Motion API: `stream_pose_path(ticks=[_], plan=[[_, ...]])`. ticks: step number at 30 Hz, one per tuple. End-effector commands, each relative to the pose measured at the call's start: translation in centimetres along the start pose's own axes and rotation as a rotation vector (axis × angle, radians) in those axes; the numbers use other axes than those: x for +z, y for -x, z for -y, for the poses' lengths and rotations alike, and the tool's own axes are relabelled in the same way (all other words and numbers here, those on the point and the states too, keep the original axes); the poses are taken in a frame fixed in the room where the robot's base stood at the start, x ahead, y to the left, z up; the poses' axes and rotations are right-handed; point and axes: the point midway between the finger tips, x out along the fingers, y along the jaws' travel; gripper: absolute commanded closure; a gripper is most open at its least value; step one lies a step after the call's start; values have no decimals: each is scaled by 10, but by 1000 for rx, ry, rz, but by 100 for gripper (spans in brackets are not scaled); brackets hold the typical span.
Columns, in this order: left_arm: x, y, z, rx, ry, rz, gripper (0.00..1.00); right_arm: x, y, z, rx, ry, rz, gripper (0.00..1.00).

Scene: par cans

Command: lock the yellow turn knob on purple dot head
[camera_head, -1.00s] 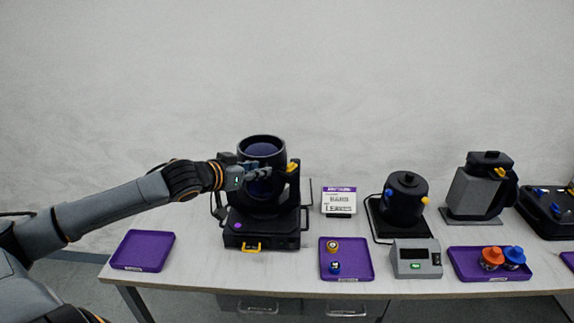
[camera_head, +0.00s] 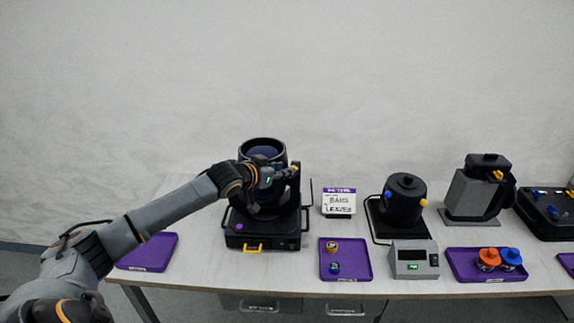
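The purple dot head is a black moving head (camera_head: 262,150) on a black base; the purple dot (camera_head: 240,226) sits on the base's front left. Its yellow turn knob (camera_head: 294,168) is at the top of the right yoke arm, partly hidden by my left gripper. My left gripper (camera_head: 284,172) reaches across the front of the head, with its tips at or very near the knob. Whether the fingers are closed on the knob is too small to tell. My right gripper is not in view.
A yellow latch (camera_head: 252,247) is on the base front. Purple trays lie at left (camera_head: 150,252), middle (camera_head: 362,266) and right (camera_head: 465,274). A sign (camera_head: 339,202), a grey device (camera_head: 414,260), a black can (camera_head: 405,200) and a grey fixture (camera_head: 470,193) stand to the right.

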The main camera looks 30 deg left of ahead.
Motion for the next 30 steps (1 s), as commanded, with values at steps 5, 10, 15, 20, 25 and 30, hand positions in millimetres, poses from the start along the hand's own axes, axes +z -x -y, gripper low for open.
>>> stream_pose_path(ticks=[5,10,15,20,25,30], plan=[[-2,-19,1,-1,3,-1,69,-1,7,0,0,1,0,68],[0,-27,0,0,0,0,69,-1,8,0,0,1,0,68],[0,-28,0,0,-1,0,69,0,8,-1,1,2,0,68],[0,-28,0,0,0,0,79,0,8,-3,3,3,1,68],[0,-28,0,0,0,0,100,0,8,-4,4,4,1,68],[0,-28,0,-1,0,0,100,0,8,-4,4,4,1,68]])
